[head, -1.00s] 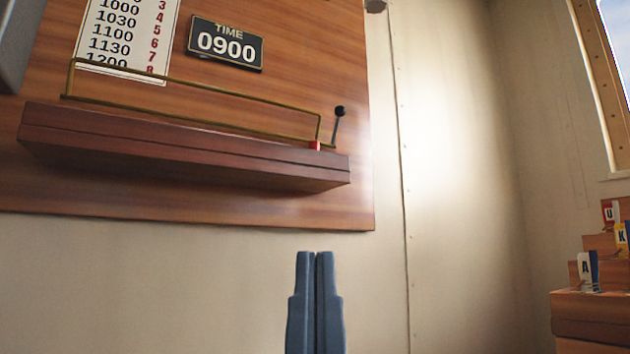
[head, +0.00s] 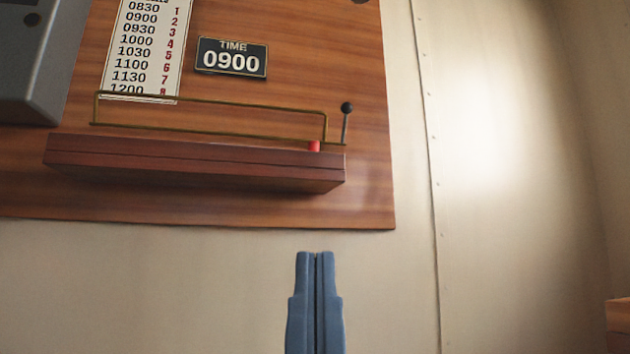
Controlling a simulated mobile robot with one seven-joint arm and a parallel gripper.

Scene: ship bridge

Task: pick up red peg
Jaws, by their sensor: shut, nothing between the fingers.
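A small red peg (head: 314,146) shows at the right end of a dark wooden ledge (head: 190,165) on the wall board. Only its upper part shows above the ledge's front edge; its base is hidden. It is close to the right end of the brass rail. My gripper (head: 315,254) is at the bottom centre of the head view, its two blue fingers together and empty. It appears below the ledge and the peg in the picture, apart from both.
A brass rail (head: 210,131) runs above the ledge. A black-knobbed lever (head: 346,110) stands just right of the peg. A time sign (head: 231,58) and a schedule card (head: 146,50) hang above. A grey box (head: 35,60) is at upper left. Bare wall lies below the board.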

